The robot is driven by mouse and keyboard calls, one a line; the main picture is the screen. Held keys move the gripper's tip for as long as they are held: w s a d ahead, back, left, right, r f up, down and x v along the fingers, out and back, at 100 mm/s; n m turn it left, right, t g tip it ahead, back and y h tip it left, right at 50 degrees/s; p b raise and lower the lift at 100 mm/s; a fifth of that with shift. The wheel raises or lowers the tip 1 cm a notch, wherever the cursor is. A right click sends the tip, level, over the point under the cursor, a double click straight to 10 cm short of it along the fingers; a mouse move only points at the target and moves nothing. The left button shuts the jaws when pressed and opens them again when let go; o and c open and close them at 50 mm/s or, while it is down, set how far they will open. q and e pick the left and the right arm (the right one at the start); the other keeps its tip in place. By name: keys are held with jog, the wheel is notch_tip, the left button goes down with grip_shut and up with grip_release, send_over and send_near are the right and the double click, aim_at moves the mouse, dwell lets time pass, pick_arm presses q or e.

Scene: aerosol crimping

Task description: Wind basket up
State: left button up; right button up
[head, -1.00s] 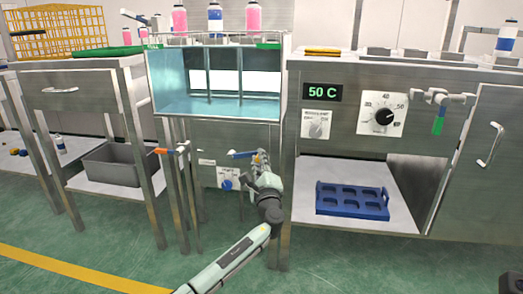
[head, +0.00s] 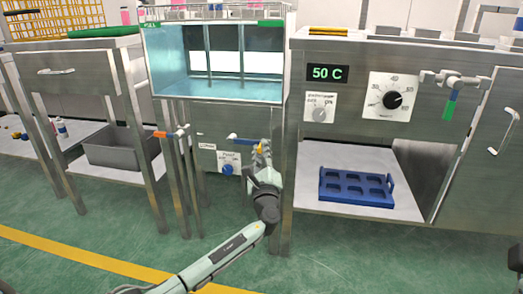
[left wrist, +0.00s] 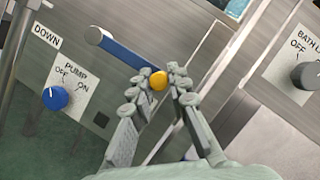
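The crank has a blue arm (head: 244,139) and a yellow knob (head: 262,148), on the steel panel under the water bath (head: 180,85). In the left wrist view the blue arm (left wrist: 122,55) runs from a grey hub down right to the yellow knob (left wrist: 159,81). A DOWN label (left wrist: 46,38) sits left of the hub. My left gripper (head: 265,152) has its fingertips (left wrist: 162,78) on both sides of the yellow knob and looks closed on it. The bath shows blue-green walls and upright metal rails; I cannot make out a basket inside.
A blue pump knob (left wrist: 55,98) is below the crank, with a dark bath knob (left wrist: 306,75) at the right. A valve with an orange handle (head: 161,134) juts out left. A blue tray (head: 354,187) and grey bin (head: 120,150) sit on shelves. The floor in front is clear.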

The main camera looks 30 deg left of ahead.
pick_arm(q)
jog(key=o, duration=0.4)
jog(key=shift+f, duration=0.15)
jog(key=v, duration=1.2)
jog(key=shift+d, duration=0.1)
